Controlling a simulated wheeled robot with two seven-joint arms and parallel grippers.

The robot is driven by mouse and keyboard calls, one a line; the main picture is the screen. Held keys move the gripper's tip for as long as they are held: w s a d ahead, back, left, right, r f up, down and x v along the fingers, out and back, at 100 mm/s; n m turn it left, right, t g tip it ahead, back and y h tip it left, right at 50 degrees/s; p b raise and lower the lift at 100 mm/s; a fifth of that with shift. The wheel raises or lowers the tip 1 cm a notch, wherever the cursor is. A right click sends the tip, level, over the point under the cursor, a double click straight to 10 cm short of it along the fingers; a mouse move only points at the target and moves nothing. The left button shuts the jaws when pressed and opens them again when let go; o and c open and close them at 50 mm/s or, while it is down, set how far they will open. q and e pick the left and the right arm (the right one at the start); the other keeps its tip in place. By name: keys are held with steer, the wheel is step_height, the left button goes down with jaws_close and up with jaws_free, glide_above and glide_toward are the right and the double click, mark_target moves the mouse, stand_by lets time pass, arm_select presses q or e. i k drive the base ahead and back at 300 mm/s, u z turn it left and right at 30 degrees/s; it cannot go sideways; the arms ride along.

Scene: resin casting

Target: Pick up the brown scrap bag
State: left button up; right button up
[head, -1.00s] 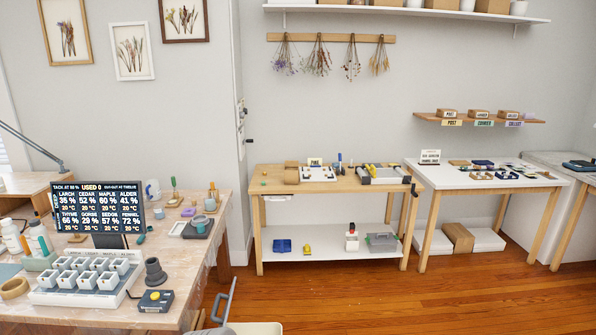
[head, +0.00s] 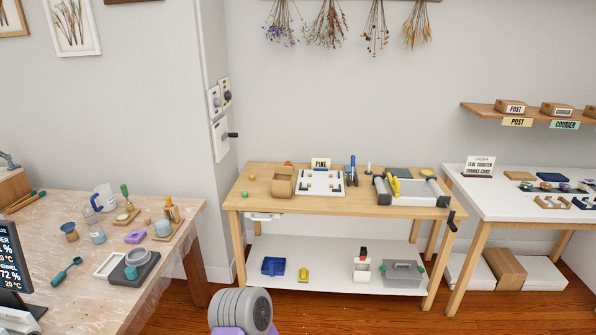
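A brown, box-like thing (head: 282,183) stands at the back left of the wooden bench (head: 262,205), left of the PINE sign (head: 320,163). It looks like a small paper bag and may be the scrap bag, but I see no label on it. A darker rounded part shows at its top. Nothing is holding it. Neither of my grippers shows in the head view.
A white board with small blocks (head: 320,183) lies right of the brown thing, and a roller press (head: 412,190) stands further right. The cluttered left table (head: 75,225) is nearer. At the bottom edge is a grey ribbed form I cannot identify.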

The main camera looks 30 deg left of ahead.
mark_target(282, 182)
steer(key=i, duration=1.25)
steer(key=u, duration=1.75)
steer(key=i, duration=1.55)
